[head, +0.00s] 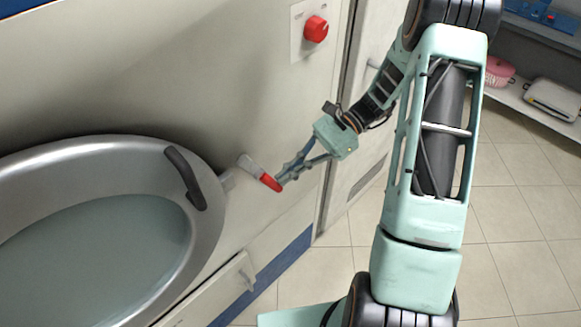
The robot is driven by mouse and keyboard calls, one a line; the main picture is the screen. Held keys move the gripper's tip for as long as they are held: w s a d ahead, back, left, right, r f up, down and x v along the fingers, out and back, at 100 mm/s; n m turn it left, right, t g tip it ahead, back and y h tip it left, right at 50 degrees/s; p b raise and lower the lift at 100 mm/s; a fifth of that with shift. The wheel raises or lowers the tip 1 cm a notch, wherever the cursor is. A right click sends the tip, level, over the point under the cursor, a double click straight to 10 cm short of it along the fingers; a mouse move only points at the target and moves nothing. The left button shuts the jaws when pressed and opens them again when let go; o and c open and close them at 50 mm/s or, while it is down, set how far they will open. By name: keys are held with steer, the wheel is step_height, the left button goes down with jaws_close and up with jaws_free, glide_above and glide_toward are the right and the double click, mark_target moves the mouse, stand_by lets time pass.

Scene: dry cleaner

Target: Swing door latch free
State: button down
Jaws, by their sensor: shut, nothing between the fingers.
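The round machine door (216,205) has a wide silver rim and a glass window, and it looks closed against the cream front. A dark handle (186,178) sits on the right of its rim. Just right of the rim, a latch lever (260,172) with a pale shank and a red tip sticks out, sloping down to the right. My gripper (281,182) is at the red tip, coming from the right. Its fingers are together and hold nothing. The fingertips appear to touch or nearly touch the tip; I cannot tell which.
A red knob (316,29) is on the panel above. A small lower flap with a handle (245,279) is below the door. On the right, a shelf (524,100) holds a pink basket (498,71) and a pale flat device (553,99). The tiled floor (508,222) is clear.

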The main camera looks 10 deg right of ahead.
mark_target(280, 187)
steer(key=shift+s+a+f+g+y+b, duration=0.2)
steer(key=shift+s+a+f+y+b, duration=0.05)
steer(key=shift+s+a+f+y, duration=0.25)
steer(key=shift+s+a+f+g+y+b, duration=0.2)
steer(key=shift+s+a+f+y, duration=0.15)
steer(key=shift+a+f, duration=0.25)
steer(key=shift+a, duration=0.1)
